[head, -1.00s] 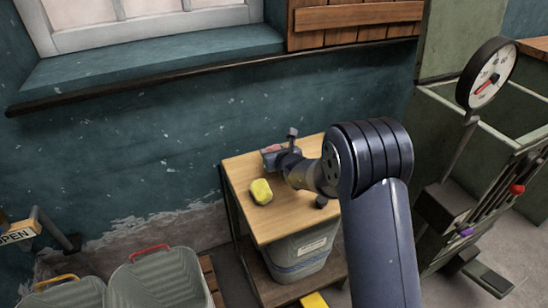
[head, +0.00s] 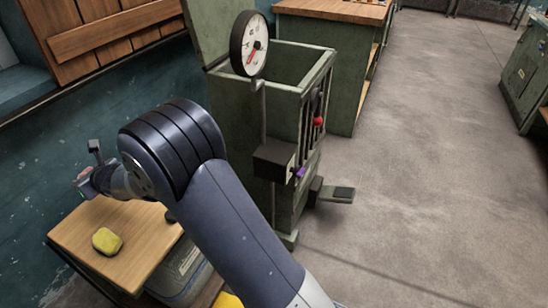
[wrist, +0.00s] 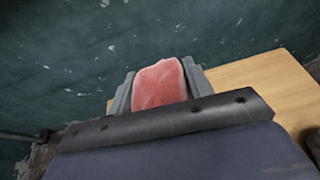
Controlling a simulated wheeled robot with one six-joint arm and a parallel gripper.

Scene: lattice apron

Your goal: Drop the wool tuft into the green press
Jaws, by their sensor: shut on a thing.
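My gripper (wrist: 158,90) is shut on a pink-red soft block, which I take as the wool tuft (wrist: 160,84). The tuft sits between the two grey fingers in the wrist view. In the head view the gripper (head: 88,182) is at the left, above the back of the small wooden table, and only a little of the tuft (head: 84,173) shows. The green press (head: 286,118) stands right of my arm, with an open-topped box and a round gauge (head: 250,46) on a post. The box looks empty as far as I see inside; its bottom is hidden.
A yellow lump (head: 106,241) lies on the small wooden table (head: 70,238). A grey bin (head: 190,262) is under it. A pedal (head: 337,194) juts from the press at floor level. A green cabinet (head: 330,24) stands behind it. The floor (head: 430,180) to the right is clear.

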